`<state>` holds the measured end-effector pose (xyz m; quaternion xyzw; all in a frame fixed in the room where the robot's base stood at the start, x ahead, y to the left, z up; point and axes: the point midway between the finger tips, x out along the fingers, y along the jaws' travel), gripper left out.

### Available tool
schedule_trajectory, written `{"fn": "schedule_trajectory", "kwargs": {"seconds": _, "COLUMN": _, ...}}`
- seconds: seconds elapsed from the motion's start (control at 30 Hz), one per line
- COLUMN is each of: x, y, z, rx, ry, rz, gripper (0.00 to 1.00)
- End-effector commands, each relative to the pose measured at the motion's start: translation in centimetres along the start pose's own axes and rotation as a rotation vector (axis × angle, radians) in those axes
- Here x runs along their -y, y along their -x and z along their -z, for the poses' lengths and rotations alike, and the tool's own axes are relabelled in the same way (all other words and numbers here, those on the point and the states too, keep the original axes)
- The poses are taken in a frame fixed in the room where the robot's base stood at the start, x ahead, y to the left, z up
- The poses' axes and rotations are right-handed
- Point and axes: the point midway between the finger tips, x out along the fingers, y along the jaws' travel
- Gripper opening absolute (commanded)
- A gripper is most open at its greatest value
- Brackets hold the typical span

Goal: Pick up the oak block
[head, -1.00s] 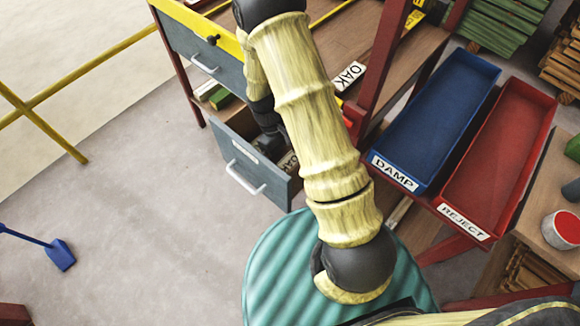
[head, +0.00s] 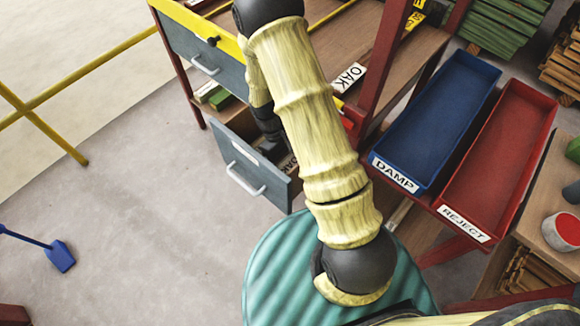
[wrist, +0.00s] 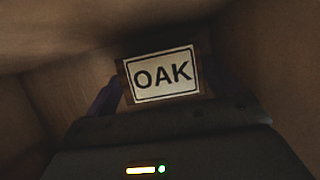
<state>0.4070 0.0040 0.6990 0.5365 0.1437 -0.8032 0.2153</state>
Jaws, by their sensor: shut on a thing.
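The oak block (wrist: 162,75) shows in the wrist view with a white, black-framed label reading OAK. It lies between the fingers of my gripper (wrist: 158,92), which is shut on it. The left finger shows as a dark bluish shape beside the block; the right finger is hard to make out in the shadow. In the head view my gripper is down inside the open grey drawer (head: 245,172), mostly hidden behind my arm. Only a sliver of a labelled block shows there.
The drawer walls (wrist: 40,110) stand close around my gripper. A blue DAMP tray (head: 435,120) and a red REJECT tray (head: 500,160) are at right. A teal ridged drum top (head: 275,265) is below.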

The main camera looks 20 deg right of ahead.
Motion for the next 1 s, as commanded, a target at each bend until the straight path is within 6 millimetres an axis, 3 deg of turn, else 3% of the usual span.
{"fn": "schedule_trajectory", "kwargs": {"seconds": 0.17, "x": 0.0, "y": 0.3, "z": -0.1, "rx": -0.001, "ry": 0.000, "rz": 0.000, "gripper": 0.61}}
{"fn": "schedule_trajectory", "kwargs": {"seconds": 0.37, "x": 0.0, "y": 2.2, "z": -0.8, "rx": -0.003, "ry": -0.001, "rz": -0.001, "gripper": 0.61}}
{"fn": "schedule_trajectory", "kwargs": {"seconds": 0.8, "x": 0.0, "y": 12.4, "z": -5.0, "rx": -0.006, "ry": -0.002, "rz": -0.002, "gripper": 0.61}}
{"fn": "schedule_trajectory", "kwargs": {"seconds": 1.0, "x": 0.0, "y": 15.7, "z": -6.4, "rx": -0.004, "ry": 0.000, "rz": -0.001, "gripper": 0.61}}
